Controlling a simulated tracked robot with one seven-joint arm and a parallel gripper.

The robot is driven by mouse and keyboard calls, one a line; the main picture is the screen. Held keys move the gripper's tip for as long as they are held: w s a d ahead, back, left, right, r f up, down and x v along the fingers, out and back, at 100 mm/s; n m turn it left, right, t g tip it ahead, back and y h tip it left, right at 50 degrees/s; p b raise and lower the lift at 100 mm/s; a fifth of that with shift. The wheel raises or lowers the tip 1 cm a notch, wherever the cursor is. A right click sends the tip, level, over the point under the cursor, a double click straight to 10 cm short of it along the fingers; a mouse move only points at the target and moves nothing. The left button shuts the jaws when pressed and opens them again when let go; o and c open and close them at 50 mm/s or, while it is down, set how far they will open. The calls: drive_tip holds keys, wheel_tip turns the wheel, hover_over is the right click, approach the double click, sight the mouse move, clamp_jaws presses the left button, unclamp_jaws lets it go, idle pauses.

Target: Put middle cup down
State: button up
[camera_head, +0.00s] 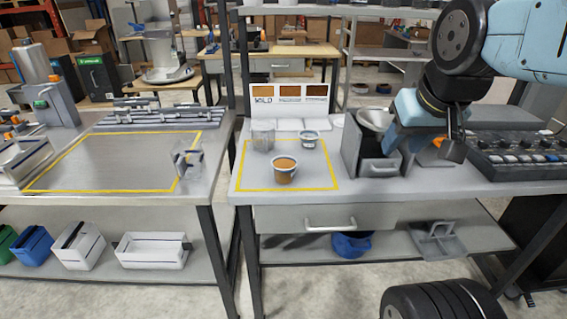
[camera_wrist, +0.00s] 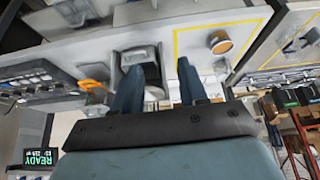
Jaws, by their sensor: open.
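A cup with orange-brown contents (camera_head: 284,170) stands upright inside the yellow outline on the right-hand table; it also shows in the wrist view (camera_wrist: 219,42). A small clear cup (camera_head: 308,140) and a taller clear container (camera_head: 263,136) stand behind it. Another clear cup (camera_head: 188,158) stands on the left table at its yellow outline's right edge. I cannot tell which is the middle cup. My gripper (camera_wrist: 158,70) is open, with nothing visible between its fingers. In the head view it is beside the grey dispenser (camera_head: 372,160), right of the cups.
A control panel with knobs (camera_head: 515,150) lies right of the dispenser. A sign with brown swatches (camera_head: 290,97) stands behind the cups. The right table's front edge and drawer (camera_head: 315,217) are below. The left table's outlined area (camera_head: 110,160) is mostly bare.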

sight(284, 167)
drive_tip(key=shift+o, duration=0.3)
